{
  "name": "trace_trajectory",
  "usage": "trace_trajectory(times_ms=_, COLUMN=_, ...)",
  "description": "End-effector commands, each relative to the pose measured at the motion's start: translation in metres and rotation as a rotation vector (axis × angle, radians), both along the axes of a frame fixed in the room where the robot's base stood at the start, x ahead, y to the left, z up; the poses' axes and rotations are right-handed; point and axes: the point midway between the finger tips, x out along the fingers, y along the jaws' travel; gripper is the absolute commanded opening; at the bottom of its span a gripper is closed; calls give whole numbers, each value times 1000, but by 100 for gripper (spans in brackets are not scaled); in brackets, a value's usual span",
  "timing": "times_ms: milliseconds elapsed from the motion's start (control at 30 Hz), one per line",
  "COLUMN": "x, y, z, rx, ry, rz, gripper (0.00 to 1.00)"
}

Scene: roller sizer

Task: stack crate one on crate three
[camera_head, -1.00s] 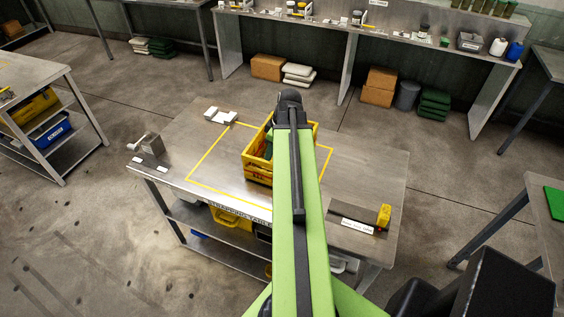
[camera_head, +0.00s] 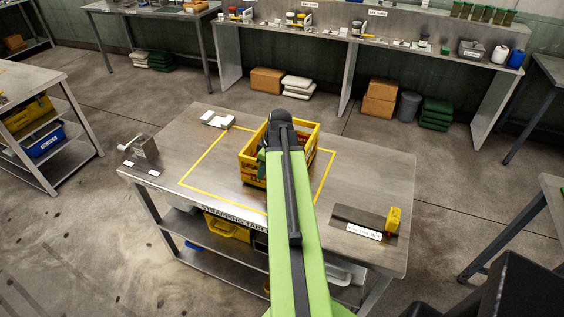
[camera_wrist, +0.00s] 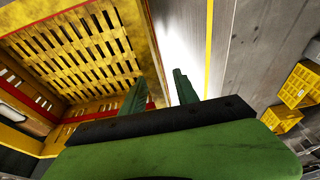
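A yellow crate (camera_head: 247,171) with red markings stands on the strapping table, inside the yellow tape outline. My arm hides part of it, and I cannot read its number. In the wrist view the crate's slatted inside (camera_wrist: 75,45) fills the left, with a red-edged wall on its right. My gripper (camera_wrist: 158,92) has two green fingers apart at that wall. The left finger is on the crate side and the right finger is on the table side; a gap shows beside the wall. Two smaller yellow crates (camera_wrist: 302,82) (camera_wrist: 281,119) show at the right; I cannot tell their numbers.
The steel table (camera_head: 205,150) carries a grey device (camera_head: 141,150) at left, a white block (camera_head: 217,119) at back, and a small yellow device (camera_head: 393,220) at front right. A yellow bin (camera_head: 226,229) sits on the shelf below. Table space right of the outline is clear.

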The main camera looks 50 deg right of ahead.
Motion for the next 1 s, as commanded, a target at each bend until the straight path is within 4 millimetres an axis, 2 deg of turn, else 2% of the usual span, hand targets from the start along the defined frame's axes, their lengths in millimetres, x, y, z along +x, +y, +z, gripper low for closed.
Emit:
trace_trajectory(times_ms=67, x=0, y=0, z=2, rx=0, ry=0, rz=0, gripper=36)
trace_trajectory(times_ms=333, x=0, y=0, z=2, rx=0, ry=0, rz=1, gripper=1)
trace_trajectory(times_ms=1000, x=0, y=0, z=2, rx=0, ry=0, rz=1, gripper=0)
